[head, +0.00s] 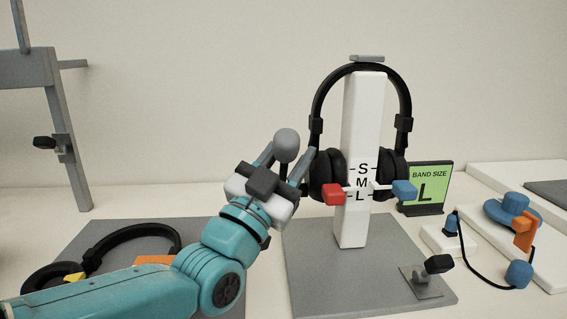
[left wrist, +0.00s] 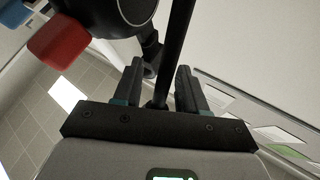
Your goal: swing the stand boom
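The white headset stand (head: 361,215) stands upright on a grey base, marked S, M, L. It carries a black headset (head: 332,172), with a red block (head: 333,194) and a blue block (head: 404,190) at its sides. My left gripper (head: 287,158) is open just left of the near ear cup, its fingers either side of a grey round knob (head: 286,143). In the left wrist view the fingers (left wrist: 160,82) are spread around a dark rod (left wrist: 177,45), with gaps either side. I cannot tell whether this rod is the boom. The red block (left wrist: 62,40) shows upper left.
A second black headset (head: 130,232) lies on a grey mat at left, partly behind my arm. A grey frame (head: 68,150) stands far left. A green band-size display (head: 430,180) reads L. Blue and orange parts (head: 512,215) with a black cable lie at right.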

